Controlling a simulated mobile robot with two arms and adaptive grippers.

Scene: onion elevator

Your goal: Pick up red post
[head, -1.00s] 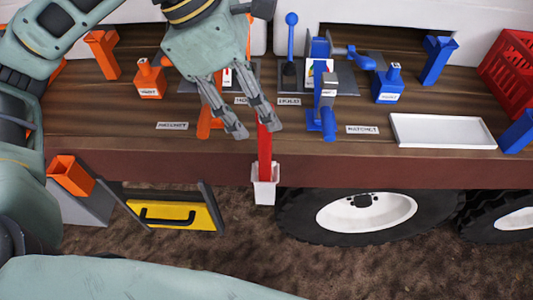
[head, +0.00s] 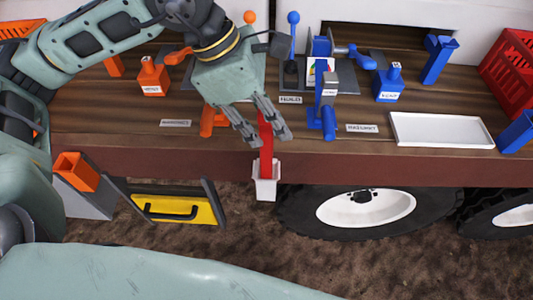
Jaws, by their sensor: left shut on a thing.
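The red post (head: 266,150) stands upright with its lower end in a small white holder (head: 265,185) on the front edge of the wooden bench. My left gripper (head: 266,138) reaches down from above, with its two fingers on either side of the post's upper part. The fingers are shut on the post. The post's bottom is hidden inside the holder. My right gripper does not show.
Blue clamp parts (head: 328,110) stand right of the post, and an orange part (head: 208,120) stands left. A white tray (head: 440,130) and a red crate (head: 510,65) are at the right. A yellow drawer (head: 180,210) and a wheel (head: 365,208) are below the bench.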

